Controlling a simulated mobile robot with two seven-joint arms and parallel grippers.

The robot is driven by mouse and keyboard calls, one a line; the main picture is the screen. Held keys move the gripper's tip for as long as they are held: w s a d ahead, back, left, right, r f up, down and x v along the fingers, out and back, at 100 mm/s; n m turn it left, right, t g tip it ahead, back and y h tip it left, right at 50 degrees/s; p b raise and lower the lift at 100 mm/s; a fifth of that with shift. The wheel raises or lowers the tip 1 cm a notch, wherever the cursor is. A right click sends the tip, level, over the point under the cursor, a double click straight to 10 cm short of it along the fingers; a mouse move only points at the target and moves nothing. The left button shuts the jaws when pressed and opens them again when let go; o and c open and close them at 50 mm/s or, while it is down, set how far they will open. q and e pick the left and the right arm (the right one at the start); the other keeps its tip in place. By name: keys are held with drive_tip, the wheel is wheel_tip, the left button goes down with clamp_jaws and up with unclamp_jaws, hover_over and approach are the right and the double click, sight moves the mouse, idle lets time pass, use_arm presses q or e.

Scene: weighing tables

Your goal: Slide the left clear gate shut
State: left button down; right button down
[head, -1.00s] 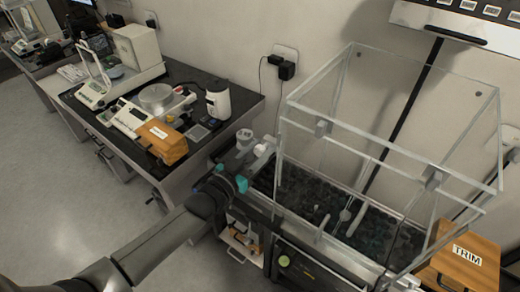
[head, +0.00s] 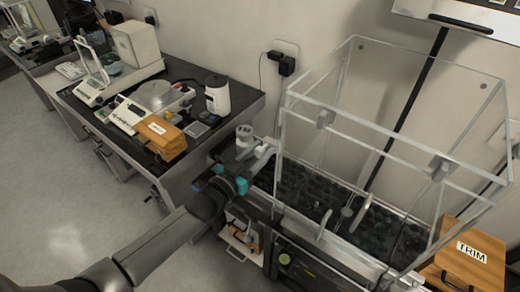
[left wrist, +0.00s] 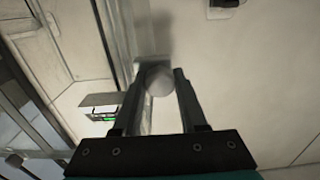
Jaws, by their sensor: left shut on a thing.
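A clear-walled enclosure (head: 283,105) stands on the right in the head view, with a dark speckled bed inside. Its left clear gate is hard to make out among the overlapping clear panels. My left gripper (head: 262,155) is at the enclosure's left side, with its fingertips partly hard to see there. In the left wrist view the gripper (left wrist: 158,90) is closed around a pale round knob (left wrist: 158,80), which sits between the two fingers beside a clear panel edge. I cannot tell how far the gate stands open. My right gripper is not in view.
An orange box marked TRIM (head: 468,258) sits right of the enclosure. A black-topped table (head: 240,100) at left holds scales, a white canister (head: 217,97) and another orange box (head: 160,138). The floor (head: 60,190) at left is clear.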

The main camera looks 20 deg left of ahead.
use_arm(q)
wheel_tip(320, 180, down, 23)
drive_tip(key=b, duration=1.7)
drive_tip(key=shift+r, duration=0.15)
drive_tip(key=shift+s, duration=0.1)
drive_tip(key=c, duration=0.9)
unclamp_jaws()
drive_tip(key=shift+o, duration=0.7)
